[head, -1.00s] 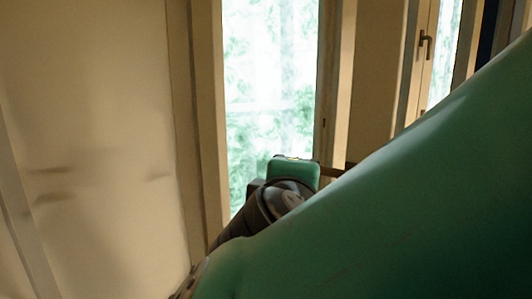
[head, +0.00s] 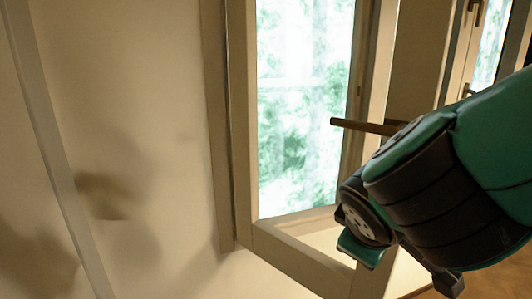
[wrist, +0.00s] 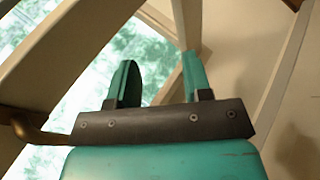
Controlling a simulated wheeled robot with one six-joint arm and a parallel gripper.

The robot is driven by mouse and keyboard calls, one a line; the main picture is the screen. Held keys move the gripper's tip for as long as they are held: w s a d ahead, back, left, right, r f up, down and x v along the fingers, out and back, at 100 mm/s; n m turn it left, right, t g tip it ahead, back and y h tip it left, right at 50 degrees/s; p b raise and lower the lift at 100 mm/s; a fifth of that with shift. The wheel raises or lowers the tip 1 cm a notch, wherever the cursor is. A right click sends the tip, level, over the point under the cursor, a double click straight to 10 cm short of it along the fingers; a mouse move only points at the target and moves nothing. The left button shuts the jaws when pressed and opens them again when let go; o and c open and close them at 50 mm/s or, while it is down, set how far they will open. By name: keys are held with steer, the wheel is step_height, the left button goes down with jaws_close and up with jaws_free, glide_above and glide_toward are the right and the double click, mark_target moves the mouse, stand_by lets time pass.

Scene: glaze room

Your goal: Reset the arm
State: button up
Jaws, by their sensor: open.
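My gripper (wrist: 158,72) shows in the wrist view with its two teal fingers spread apart. Nothing is between the fingers, and the window and pale wall show beyond them. In the head view my teal and black arm reaches in from the right edge. Its end is in front of the window's lower right corner, and the fingers cannot be made out clearly there.
A tall window (head: 300,110) in a pale wooden frame (head: 241,120) stands ahead. A brown rod (head: 362,124) sticks out beside my arm. A second window (head: 489,45) is at the upper right. The plain wall (head: 150,100) at left is clear of objects.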

steer(key=s+d+f+m+g+y+b, duration=0.1)
steer(key=s+f+m+g+y+b, duration=0.15)
steer(key=s+f+g+b, duration=0.4)
steer(key=s+a+f+y+b, duration=0.2)
steer(key=s+f+y, duration=0.2)
steer(key=s, duration=0.3)
steer(key=shift+g+y+b, duration=0.3)
steer(key=shift+g+y, duration=0.15)
stand_by(1.0)
